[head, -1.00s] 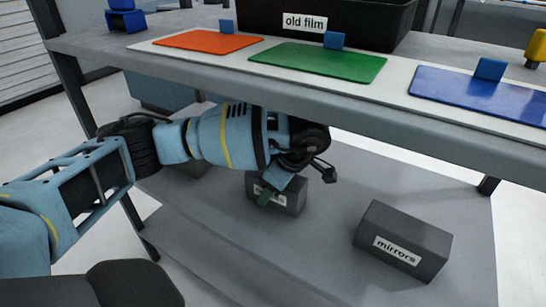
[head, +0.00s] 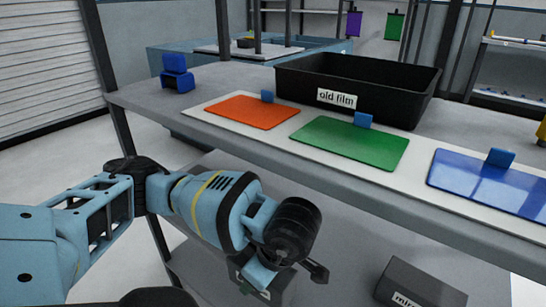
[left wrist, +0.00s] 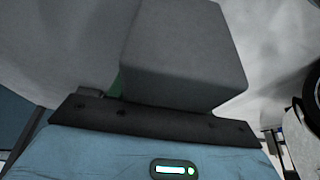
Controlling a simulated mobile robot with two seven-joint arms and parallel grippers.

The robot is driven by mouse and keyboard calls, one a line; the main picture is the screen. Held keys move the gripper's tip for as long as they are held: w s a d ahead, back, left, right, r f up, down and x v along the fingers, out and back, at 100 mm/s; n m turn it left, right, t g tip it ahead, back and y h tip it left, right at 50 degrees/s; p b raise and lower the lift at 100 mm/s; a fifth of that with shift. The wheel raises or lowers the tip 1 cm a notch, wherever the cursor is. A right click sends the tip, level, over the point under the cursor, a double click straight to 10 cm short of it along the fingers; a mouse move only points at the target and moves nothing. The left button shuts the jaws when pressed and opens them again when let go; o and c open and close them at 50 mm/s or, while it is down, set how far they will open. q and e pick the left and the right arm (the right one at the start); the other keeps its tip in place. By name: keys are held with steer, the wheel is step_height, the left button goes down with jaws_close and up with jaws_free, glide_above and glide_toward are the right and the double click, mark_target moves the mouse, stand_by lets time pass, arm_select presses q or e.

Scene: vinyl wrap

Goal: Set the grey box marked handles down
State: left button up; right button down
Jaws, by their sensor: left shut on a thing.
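My left gripper (head: 258,276) reaches in under the tabletop, over the lower shelf, and is shut on a grey box (head: 280,288). The box's white label is mostly hidden by the gripper, so I cannot read it. In the left wrist view the grey box (left wrist: 185,50) stands out just past the dark gripper edge (left wrist: 150,118), with a bit of green beside it. I cannot tell whether its underside touches the shelf. My right gripper is in neither view.
A second grey box (head: 420,283), its label cut off, sits to the right on the lower shelf. Above, the tabletop (head: 300,175) carries orange (head: 252,112), green (head: 350,145) and blue (head: 485,185) sheets and a black "old film" bin (head: 400,105).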

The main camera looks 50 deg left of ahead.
arm_select(q)
steer(key=shift+s+d, duration=0.15)
steer(key=shift+s, duration=0.45)
steer(key=shift+s+d, duration=0.15)
steer(key=shift+s, duration=0.45)
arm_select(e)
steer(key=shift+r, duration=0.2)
